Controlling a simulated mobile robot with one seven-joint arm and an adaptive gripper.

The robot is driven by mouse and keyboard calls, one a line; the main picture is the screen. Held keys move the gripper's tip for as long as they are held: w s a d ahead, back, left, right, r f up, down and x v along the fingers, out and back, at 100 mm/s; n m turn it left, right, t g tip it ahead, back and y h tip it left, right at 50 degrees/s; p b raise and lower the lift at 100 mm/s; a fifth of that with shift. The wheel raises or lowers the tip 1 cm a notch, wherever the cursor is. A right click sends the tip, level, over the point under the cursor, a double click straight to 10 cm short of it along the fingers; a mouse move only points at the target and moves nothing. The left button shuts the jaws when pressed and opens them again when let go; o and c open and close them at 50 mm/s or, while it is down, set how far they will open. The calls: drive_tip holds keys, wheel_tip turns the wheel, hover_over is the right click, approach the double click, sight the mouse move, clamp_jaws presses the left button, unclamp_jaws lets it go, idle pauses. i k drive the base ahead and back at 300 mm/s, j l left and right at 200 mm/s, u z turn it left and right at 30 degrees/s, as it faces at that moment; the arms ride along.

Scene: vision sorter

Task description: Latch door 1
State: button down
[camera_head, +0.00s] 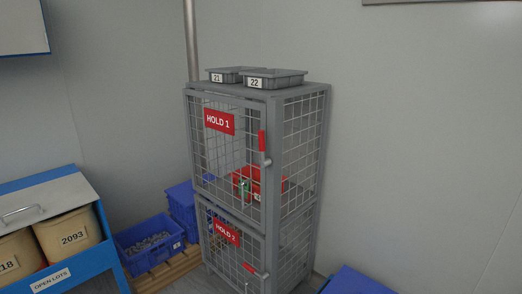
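Door 1 (231,158) is the upper mesh door of a grey wire cage (301,148), with a red "HOLD 1" sign (219,121). It looks flush or nearly flush with the frame; I cannot tell if a small gap is there. Its latch handle (262,141) has a red grip and stands upright at the door's right edge, with a metal pivot below it. Whether the latch is engaged is not clear. My gripper is not in view.
Lower door 2 has a "HOLD 2" sign (227,233) and a tilted red handle (250,268). A red bin (272,184) shows inside the upper cage. Grey trays (287,76) sit on top. Blue crates (150,243) and a blue rack (91,249) stand left; a blue object (352,281) is lower right.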

sight(264, 162)
drive_tip(key=i+j+u, duration=0.15)
drive_tip(key=i+u, duration=0.65)
drive_tip(key=i, duration=0.15)
